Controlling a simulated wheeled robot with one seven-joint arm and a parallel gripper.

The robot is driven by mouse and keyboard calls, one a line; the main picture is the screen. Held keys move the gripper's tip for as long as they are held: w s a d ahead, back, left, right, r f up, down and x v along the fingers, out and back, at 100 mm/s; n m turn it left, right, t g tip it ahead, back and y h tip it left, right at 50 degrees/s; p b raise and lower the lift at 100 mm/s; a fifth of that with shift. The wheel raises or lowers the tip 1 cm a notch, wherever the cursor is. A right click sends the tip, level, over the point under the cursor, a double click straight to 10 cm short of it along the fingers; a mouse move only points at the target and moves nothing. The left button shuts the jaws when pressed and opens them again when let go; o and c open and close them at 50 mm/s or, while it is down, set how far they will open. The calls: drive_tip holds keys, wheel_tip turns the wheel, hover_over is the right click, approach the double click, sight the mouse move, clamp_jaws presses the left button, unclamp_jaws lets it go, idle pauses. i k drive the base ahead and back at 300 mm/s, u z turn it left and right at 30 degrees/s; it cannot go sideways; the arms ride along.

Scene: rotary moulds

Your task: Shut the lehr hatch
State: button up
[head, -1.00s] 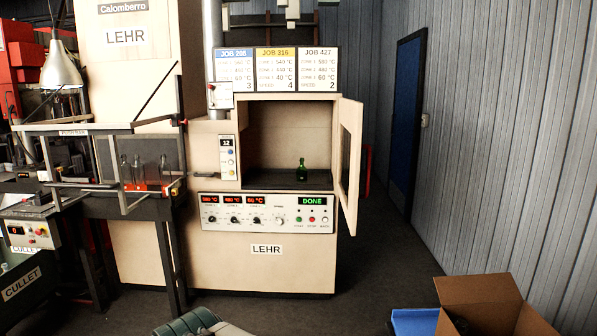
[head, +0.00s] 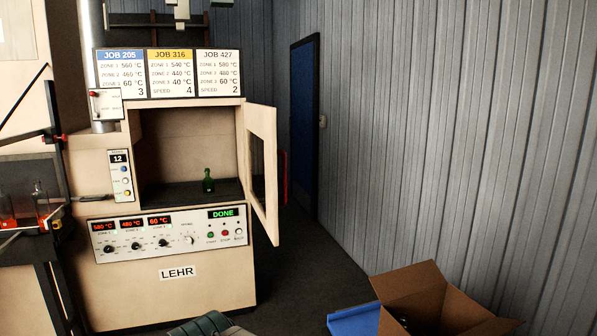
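The lehr (head: 160,290) is a cream cabinet at the left of the head view, with a control panel reading DONE. Its hatch (head: 261,150) is a cream framed door with a dark window. The hatch stands open, hinged at the right side of the opening and swung out toward me. Inside the dark chamber (head: 165,190) a small green bottle (head: 208,184) stands upright on the floor.
An open cardboard box (head: 420,300) and a blue bin (head: 352,320) stand on the floor at the lower right. A blue door (head: 304,125) is in the grey corrugated wall (head: 430,130). Dark floor (head: 315,255) is clear right of the lehr. Job cards (head: 168,73) sit on top.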

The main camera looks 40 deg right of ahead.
sight(259, 119)
drive_tip(key=z, duration=0.75)
drive_tip(key=i, duration=1.1)
drive_tip(key=z, duration=0.15)
